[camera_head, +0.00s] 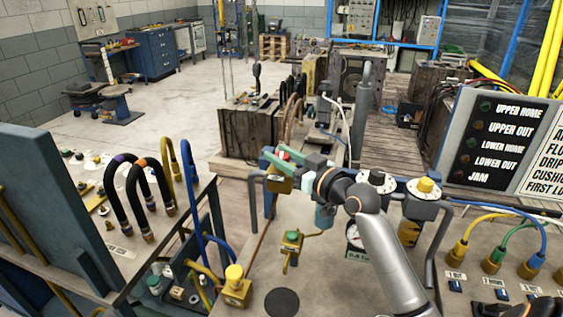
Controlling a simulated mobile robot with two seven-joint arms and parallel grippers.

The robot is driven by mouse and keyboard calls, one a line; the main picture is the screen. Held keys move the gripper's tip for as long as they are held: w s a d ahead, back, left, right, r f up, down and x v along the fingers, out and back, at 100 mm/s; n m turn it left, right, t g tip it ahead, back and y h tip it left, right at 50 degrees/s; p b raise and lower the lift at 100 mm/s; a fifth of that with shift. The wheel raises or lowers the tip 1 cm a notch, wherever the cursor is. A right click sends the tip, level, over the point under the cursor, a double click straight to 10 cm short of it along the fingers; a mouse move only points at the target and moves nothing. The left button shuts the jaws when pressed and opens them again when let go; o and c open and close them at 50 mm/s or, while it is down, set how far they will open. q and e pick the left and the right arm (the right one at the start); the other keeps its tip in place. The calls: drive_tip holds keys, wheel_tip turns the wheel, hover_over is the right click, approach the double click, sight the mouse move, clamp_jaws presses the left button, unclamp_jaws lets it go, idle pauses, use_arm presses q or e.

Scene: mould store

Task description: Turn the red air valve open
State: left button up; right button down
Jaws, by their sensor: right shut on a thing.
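My left gripper is not in view.
Yellow valves (236,287) and a green-topped fitting (291,240) stand nearby. A round gauge (354,236) is below my right arm. Black hoses (127,196) arch at left. A sign with indicator lamps (500,140) stands at right. Open floor (150,125) lies behind left.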

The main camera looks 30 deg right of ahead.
idle(0.4)
drive_tip(key=shift+c, duration=2.2)
unclamp_jaws()
drive_tip(key=shift+s, duration=0.1)
drive_tip(key=s+d+b, duration=0.2)
drive_tip(key=s+b, duration=0.1)
drive_tip(key=s, duration=0.9)
drive_tip(key=shift+d, duration=0.15)
